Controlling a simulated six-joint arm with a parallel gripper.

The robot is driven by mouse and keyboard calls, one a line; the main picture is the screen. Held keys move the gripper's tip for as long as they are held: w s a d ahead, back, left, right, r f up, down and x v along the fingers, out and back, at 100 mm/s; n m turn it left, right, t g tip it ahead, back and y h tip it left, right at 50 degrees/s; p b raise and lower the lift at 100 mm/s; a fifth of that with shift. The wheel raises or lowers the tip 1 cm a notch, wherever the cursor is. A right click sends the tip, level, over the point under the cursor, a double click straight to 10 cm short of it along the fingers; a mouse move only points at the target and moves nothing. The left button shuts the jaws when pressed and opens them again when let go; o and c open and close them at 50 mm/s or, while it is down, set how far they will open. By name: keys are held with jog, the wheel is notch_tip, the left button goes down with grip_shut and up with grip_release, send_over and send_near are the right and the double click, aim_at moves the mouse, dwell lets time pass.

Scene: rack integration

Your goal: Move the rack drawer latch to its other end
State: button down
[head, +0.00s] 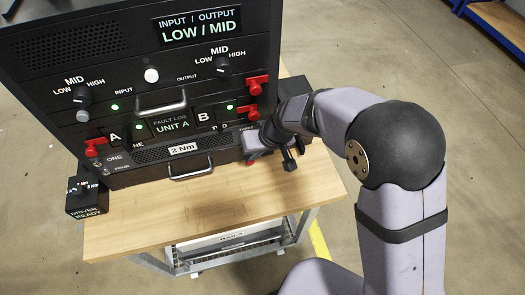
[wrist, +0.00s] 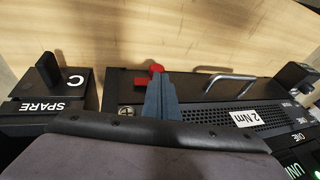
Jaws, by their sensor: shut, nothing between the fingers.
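The rack (head: 130,60) is a black cabinet on a wooden bench. Its lowest drawer, labelled 2 Nm (head: 184,149), has a silver handle (head: 190,171). In the wrist view, a red latch (wrist: 156,69) shows at one end of this drawer (wrist: 195,98). A small part of it is also visible in the head view (head: 250,163), below the end of my arm. My gripper (wrist: 160,76) is shut and empty, its blue-grey fingers right beside the red latch. I cannot tell whether they touch it. The fingers hide part of the latch.
Other red levers are on the rack's right side (head: 257,84) and left side (head: 95,147). A SPARE block (wrist: 45,98) stands beside the drawer. A black DRIVER READY block (head: 87,198) is at the left. The front wooden bench top (head: 160,220) is clear.

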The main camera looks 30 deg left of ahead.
jog(key=shift+w+d+r+b, duration=1.85)
jog(key=shift+d+r, duration=1.8)
jog(key=shift+r, duration=2.3)
jog(key=s+p+x, duration=0.2)
jog(key=p+x, duration=0.1)
jog(key=x, duration=1)
jog(key=shift+s+a+p, duration=0.3)
jog(key=shift+s+a, duration=0.05)
jog(key=shift+a, duration=0.05)
